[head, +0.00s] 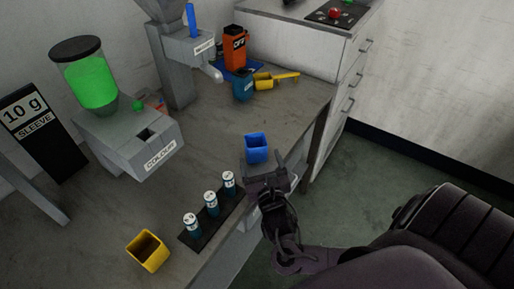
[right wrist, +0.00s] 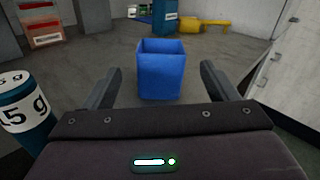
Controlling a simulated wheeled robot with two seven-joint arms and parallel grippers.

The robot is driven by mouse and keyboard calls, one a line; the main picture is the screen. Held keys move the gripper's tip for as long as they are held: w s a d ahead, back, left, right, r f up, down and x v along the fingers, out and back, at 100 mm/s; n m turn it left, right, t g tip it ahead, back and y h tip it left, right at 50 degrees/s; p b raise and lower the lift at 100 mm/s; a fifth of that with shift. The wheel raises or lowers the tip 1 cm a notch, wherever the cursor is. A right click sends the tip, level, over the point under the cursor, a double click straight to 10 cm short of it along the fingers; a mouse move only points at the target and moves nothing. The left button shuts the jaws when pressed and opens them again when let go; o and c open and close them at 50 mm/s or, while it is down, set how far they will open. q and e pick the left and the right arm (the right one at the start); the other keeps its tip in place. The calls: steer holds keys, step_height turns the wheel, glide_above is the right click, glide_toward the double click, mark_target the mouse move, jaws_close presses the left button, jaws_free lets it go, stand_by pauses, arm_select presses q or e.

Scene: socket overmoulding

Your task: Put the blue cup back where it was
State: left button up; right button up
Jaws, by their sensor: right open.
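The blue cup (head: 256,141) stands upright on the grey worktop near its right edge. It looks empty in the head view. My right gripper (head: 263,161) is open just in front of the cup, on the near side. In the right wrist view the cup (right wrist: 161,75) is centred between the two spread fingers, with a gap on each side and no visible contact. I cannot tell how far the fingertips reach along its sides. My left gripper is not in view.
Several small labelled bottles stand on a black strip (head: 206,226) left of my right gripper. A yellow cup (head: 148,251) stands at the front. The COLOUR machine (head: 130,140) is at left. An orange container (head: 235,48), a teal container (head: 242,85) and a yellow scoop (head: 265,81) are behind.

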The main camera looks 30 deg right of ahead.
steer(key=shift+v, duration=2.4)
